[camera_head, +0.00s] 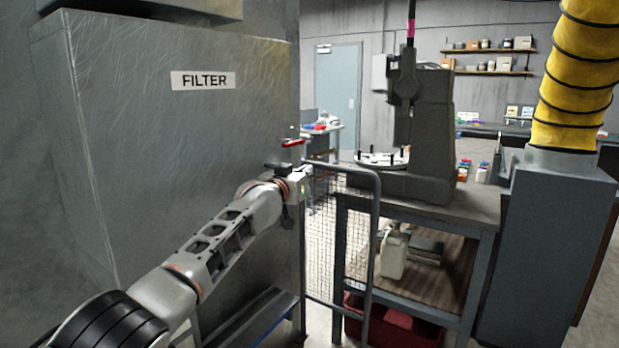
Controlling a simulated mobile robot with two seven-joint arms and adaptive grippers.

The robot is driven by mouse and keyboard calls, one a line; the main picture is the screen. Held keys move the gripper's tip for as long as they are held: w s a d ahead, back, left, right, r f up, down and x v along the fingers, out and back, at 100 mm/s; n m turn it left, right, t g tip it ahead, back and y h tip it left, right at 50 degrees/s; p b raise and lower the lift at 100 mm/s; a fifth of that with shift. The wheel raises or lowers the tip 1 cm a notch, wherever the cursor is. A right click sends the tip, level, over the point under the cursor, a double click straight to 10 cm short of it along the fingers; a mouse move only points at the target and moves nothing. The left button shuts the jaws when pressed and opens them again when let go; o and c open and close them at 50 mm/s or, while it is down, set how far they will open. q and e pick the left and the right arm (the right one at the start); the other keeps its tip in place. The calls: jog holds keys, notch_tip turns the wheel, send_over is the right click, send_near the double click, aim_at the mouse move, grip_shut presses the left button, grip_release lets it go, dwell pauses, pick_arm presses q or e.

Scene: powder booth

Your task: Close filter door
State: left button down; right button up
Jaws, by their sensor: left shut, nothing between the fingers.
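The grey filter cabinet (180,130) with a "FILTER" label (203,80) fills the left of the head view. A wire-mesh door (338,240) in a rounded grey tube frame stands swung out beyond the cabinet's right edge, with a gap behind it. My left arm reaches in from the lower left, and my left gripper (296,186) is at the cabinet's right edge, near the mesh door's upper left corner. The gripper is shut and empty. Its fingertips are hard to make out, and I cannot tell whether it touches the door. My right gripper is out of view.
A small red part (293,143) shows just above the gripper. A workbench (440,205) with a dark machine (430,120) stands right of the door, with a red bin (395,328) under it. A step (245,322) sits low before the cabinet. A yellow hose (577,75) hangs at right.

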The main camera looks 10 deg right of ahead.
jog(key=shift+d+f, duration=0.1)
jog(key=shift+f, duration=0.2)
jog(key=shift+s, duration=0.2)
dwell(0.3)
